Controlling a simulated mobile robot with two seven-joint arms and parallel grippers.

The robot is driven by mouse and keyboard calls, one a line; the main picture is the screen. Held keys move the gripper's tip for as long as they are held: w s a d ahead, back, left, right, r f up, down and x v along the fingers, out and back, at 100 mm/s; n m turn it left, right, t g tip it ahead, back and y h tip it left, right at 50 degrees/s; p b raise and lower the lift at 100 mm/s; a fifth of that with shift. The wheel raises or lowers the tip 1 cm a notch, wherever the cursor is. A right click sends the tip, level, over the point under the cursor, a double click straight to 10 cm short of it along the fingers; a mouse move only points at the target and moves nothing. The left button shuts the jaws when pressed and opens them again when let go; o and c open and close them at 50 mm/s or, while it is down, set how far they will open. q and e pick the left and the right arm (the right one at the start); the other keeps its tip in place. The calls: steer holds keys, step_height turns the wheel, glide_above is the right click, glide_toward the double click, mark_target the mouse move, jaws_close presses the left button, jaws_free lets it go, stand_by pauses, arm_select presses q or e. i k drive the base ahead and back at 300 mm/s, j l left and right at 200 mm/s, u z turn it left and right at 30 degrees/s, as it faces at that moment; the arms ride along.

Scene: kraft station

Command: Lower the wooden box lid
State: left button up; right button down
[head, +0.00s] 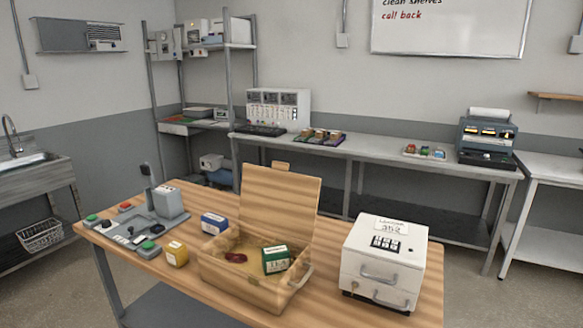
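The wooden box (242,286) stands on the wooden table near its front edge. Its lid (279,205) is raised, standing roughly upright at the back of the box and leaning slightly back. A small tab shows at the lid's top edge. Inside the box lie a green and white carton (275,260) and a small dark red item (236,258). Neither of my grippers shows in the head view.
A blue box (214,224) and a yellow box (177,254) stand left of the wooden box. A grey device with buttons (140,232) is farther left. A white cabinet (384,262) with handles stands to the right. Benches line the back wall.

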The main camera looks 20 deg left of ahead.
mark_target(275, 199)
steer(key=l+u, duration=0.2)
steer(key=l, duration=0.7)
steer(key=l+u, duration=0.2)
steer(key=l, duration=0.2)
steer(key=k+l+u, duration=0.25)
steer(key=l, duration=0.15)
steer(key=l+u, duration=1.2)
steer(key=i+l+u, duration=0.1)
steer(key=l+u, duration=0.3)
steer(key=i+l+u, duration=0.1)
steer(key=l+u, duration=0.35)
steer(key=l, duration=0.3)
steer(key=l+u, duration=0.2)
steer(key=l, duration=2.45)
